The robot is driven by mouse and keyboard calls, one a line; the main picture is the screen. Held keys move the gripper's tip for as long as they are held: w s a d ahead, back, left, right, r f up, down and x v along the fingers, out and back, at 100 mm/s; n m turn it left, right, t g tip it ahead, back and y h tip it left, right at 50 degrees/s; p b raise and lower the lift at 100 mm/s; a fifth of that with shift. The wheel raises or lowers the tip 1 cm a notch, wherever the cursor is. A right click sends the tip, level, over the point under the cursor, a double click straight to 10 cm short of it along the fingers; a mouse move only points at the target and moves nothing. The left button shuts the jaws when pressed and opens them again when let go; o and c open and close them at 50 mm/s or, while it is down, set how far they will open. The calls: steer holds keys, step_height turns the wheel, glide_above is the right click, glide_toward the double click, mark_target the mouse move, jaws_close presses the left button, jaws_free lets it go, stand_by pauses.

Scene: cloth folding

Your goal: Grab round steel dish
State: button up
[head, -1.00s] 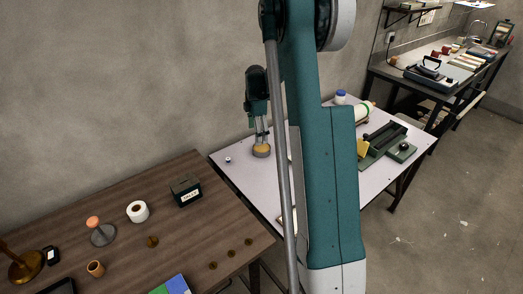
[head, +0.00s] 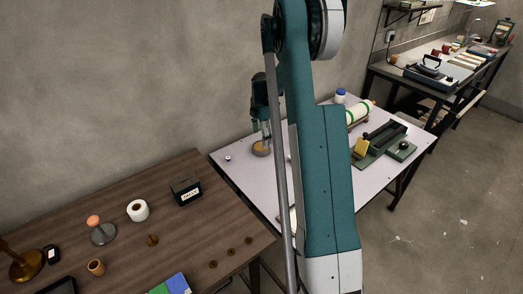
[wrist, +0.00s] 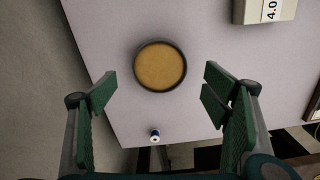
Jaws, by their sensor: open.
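The round dish (wrist: 160,66) has a dark rim and a golden-brown inside. It lies on the pale table (head: 237,178), near its back left corner, and also shows in the head view (head: 261,149). My gripper (wrist: 160,88) is open and empty, with green-padded fingers spread wider than the dish. In the wrist view the fingertips sit to either side and a little below the dish's middle, apart from its rim. In the head view my gripper (head: 261,138) is over the dish; the exact height gap is hard to tell.
A small white-and-blue object (wrist: 155,135) lies near the table edge by the dish. A pale block marked 4.0 (wrist: 268,10) is at the wrist view's top right. A green device (head: 376,146) stands farther right. A brown table (head: 120,218) with several items is at left.

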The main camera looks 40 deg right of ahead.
mark_target(257, 150)
steer(key=shift+f, duration=0.65)
steer(key=shift+f+b, duration=1)
steer(key=shift+f, duration=1.6)
steer(key=c, duration=1.3)
